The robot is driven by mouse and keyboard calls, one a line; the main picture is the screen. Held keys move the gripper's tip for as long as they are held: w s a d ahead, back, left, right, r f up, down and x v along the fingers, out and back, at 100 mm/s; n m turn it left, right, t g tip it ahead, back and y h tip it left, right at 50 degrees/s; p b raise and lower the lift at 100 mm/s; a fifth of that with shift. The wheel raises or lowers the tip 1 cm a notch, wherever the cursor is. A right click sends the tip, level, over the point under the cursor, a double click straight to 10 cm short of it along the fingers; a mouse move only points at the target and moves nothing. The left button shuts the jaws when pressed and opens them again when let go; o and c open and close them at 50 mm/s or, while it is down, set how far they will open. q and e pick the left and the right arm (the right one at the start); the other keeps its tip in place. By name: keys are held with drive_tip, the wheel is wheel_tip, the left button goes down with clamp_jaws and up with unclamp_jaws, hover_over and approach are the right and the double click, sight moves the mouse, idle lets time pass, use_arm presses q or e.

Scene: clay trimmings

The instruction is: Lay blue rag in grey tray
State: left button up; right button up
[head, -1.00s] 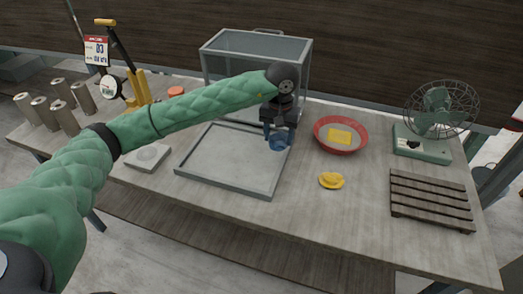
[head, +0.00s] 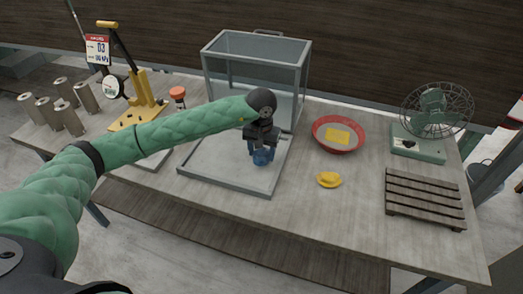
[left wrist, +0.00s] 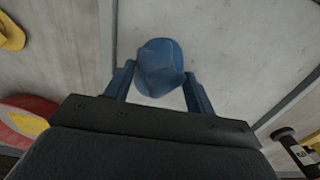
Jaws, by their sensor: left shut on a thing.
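The blue rag (head: 262,157) is a small crumpled bundle held between the fingers of my left gripper (head: 260,150). The gripper is shut on it and points down over the right part of the grey tray (head: 205,176). In the left wrist view the rag (left wrist: 160,68) sits between the two fingers with the tray's pale floor (left wrist: 235,40) behind it. Whether the rag touches the tray floor I cannot tell. My right gripper is not in view.
A glass-sided case (head: 255,70) stands behind the tray. A red bowl (head: 320,144) with a yellow item and a yellow lump (head: 328,180) lie right of it. A slatted rack (head: 425,200) and a fan (head: 430,140) are further right. A yellow press (head: 140,110) stands left.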

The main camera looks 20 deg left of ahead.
use_arm(q)
drive_tip(key=shift+f, duration=0.35)
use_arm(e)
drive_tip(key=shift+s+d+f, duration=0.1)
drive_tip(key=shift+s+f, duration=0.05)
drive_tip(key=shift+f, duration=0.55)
use_arm(q)
drive_tip(key=shift+f, duration=0.1)
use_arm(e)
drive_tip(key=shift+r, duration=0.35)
use_arm(q)
drive_tip(key=o, duration=0.9)
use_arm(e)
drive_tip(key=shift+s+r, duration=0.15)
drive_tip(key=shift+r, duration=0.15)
